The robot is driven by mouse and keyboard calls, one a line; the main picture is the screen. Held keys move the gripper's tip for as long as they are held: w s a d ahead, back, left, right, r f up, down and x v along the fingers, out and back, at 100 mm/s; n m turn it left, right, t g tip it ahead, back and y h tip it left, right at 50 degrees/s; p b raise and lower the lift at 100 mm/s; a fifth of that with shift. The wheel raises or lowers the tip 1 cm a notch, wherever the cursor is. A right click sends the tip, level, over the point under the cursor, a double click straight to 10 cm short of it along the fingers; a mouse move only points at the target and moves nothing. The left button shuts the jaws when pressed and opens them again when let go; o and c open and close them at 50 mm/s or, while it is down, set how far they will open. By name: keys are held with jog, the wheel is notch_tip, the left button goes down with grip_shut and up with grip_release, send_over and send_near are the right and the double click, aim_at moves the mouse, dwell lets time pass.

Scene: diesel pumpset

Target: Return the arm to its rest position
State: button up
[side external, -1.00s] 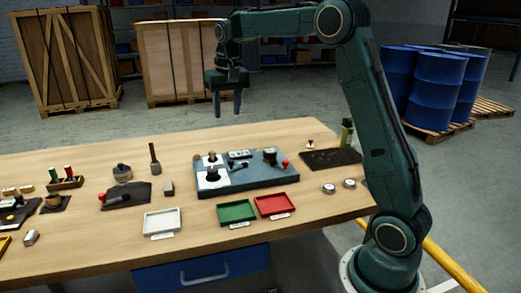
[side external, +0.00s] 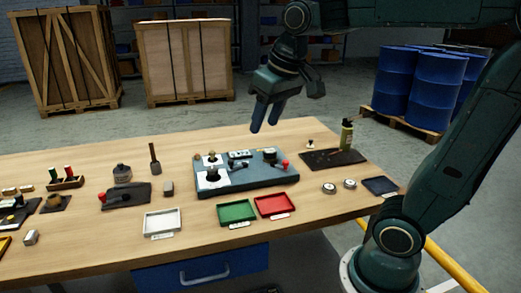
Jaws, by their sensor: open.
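My gripper (side external: 265,118) is open and empty. It hangs in the air with its two dark fingers pointing down and to the left, above the rear edge of the wooden table (side external: 100,245) as seen in the side view. My green arm reaches in from the right side. Below the gripper, apart from it, a blue-grey pumpset board (side external: 262,183) lies on the table with several knobs and fittings on it.
A white tray (side external: 163,222), a green tray (side external: 237,212) and a red tray (side external: 276,205) lie along the front. A bottle (side external: 346,136) stands on a dark mat at the right. Blue barrels (side external: 435,85) and wooden crates (side external: 185,60) stand behind on the floor.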

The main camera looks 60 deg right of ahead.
jog(key=s+a+f+n, duration=0.1)
jog(key=s+f, duration=0.1)
jog(key=s, duration=0.3)
jog(key=s+a+f+n+t, duration=0.1)
jog(key=s+a+f, duration=0.1)
jog(key=s, duration=0.4)
jog(key=shift+a+f+t, duration=0.3)
jog(key=shift+f, duration=0.5)
